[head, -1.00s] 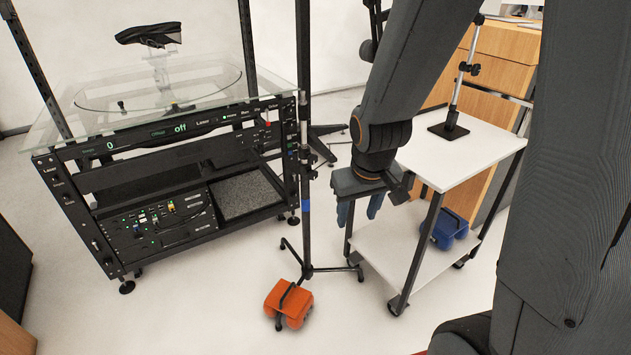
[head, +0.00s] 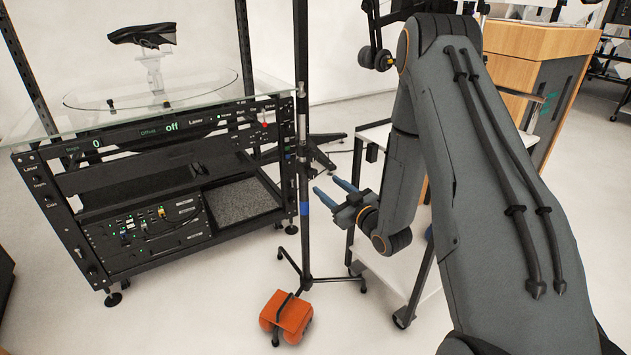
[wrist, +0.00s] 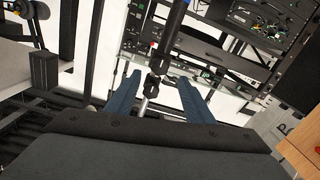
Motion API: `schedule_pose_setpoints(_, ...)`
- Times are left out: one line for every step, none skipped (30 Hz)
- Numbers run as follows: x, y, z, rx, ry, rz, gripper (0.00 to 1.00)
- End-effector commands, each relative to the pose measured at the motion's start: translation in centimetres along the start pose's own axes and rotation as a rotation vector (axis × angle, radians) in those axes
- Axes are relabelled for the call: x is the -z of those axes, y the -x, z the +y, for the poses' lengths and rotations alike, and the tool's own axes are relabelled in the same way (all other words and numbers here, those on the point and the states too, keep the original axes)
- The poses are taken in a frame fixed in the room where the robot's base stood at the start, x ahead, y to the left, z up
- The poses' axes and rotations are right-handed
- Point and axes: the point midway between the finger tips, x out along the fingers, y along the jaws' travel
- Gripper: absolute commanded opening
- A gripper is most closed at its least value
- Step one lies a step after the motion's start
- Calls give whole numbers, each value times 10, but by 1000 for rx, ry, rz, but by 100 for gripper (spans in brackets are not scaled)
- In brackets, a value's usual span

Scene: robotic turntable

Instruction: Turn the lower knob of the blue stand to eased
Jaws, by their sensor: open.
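The stand with a blue band (head: 305,208) is a thin black upright pole on splayed legs, left of my gripper in the head view. Small dark clamps or knobs (head: 308,174) sit on the pole above the band. In the wrist view dark knobs (wrist: 158,64) on the pole show between my fingers. My gripper (head: 327,185) has two blue fingers, open and empty, pointing left at the pole near band height. It also shows in the wrist view (wrist: 157,80). I cannot tell whether it touches the pole, or read any knob's setting.
An orange weight bag (head: 287,315) lies on the stand's legs. A black rack (head: 100,278) with a glass-topped turntable (head: 215,88) stands close on the left. A white cart (head: 372,272) is behind my arm, with a wooden cabinet (head: 520,58) beyond. Pale floor is open in front.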

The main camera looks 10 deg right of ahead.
Motion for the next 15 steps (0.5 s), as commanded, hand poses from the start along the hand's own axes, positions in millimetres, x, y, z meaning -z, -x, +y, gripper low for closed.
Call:
schedule_pose_setpoints(0,-2,0,1,0,11,48)
schedule_pose_setpoints(0,-3,0,1,1,15,48)
schedule_pose_setpoints(1,-6,0,1,2,18,48)
schedule_pose_setpoints(1,-10,0,2,2,18,48)
schedule_pose_setpoints(1,-13,-1,2,2,17,48)
schedule_pose_setpoints(2,-19,-1,3,2,17,48)
schedule_pose_setpoints(2,-24,-1,3,2,18,48)
schedule_pose_setpoints(2,-28,-1,3,1,18,48)
schedule_pose_setpoints(2,-35,-1,2,1,16,48)
schedule_pose_setpoints(2,-40,-1,2,2,17,48)
schedule_pose_setpoints(2,-44,-1,2,2,17,48)
schedule_pose_setpoints(2,-50,-1,2,2,16,48)
schedule_pose_setpoints(2,-54,-1,2,1,16,48)
schedule_pose_setpoints(2,-58,-1,2,1,15,48)
schedule_pose_setpoints(2,-63,-1,1,1,16,48)
